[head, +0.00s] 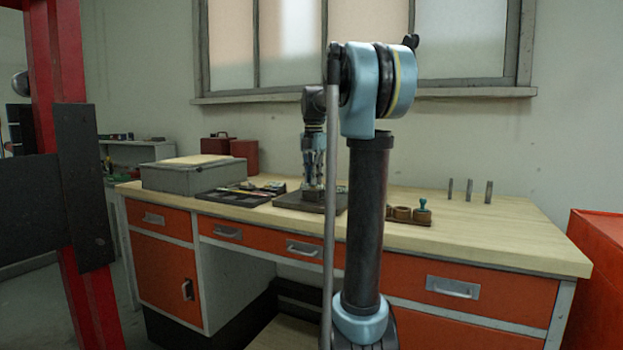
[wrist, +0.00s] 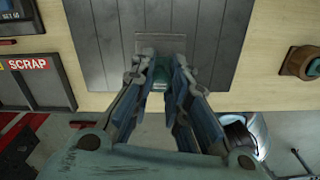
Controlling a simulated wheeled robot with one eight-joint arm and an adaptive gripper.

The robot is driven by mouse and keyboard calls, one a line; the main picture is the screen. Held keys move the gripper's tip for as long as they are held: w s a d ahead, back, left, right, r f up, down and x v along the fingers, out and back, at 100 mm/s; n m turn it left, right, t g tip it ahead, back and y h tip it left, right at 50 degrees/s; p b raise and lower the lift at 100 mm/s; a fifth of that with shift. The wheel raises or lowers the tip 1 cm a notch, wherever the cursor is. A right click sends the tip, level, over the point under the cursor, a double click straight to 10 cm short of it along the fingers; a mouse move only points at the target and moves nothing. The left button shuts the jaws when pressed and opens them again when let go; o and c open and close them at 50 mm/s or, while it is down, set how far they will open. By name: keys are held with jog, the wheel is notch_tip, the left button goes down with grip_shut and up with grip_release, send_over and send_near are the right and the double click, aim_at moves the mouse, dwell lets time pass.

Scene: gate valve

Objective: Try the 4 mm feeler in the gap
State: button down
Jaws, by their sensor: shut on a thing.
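My gripper (wrist: 162,85) points down over a dark grey plate (wrist: 105,60) on the bench, and its fingers are closed on a small teal-green piece. This teal piece (wrist: 161,76) shows between the fingertips; I cannot read a size on it. A grey block (wrist: 160,42) with a lighter top lies just beyond the fingertips on the plate. In the head view my gripper (head: 313,184) is low over the plate (head: 291,203), close to the block. The fingers and my arm hide the contact; I cannot tell whether the piece is in a gap.
A black tray (head: 232,197) with a SCRAP label (wrist: 28,64) stands left of the plate. A wooden holder with a green knob (head: 422,204) is to the right. Three grey posts (head: 469,190) stand farther right. A grey box (head: 185,175) is at the left. Bench between is clear.

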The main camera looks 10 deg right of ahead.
jog(key=shift+f, duration=0.65)
dwell(0.8)
jog(key=shift+r, duration=2.2)
dwell(0.4)
jog(key=shift+r, duration=2.35)
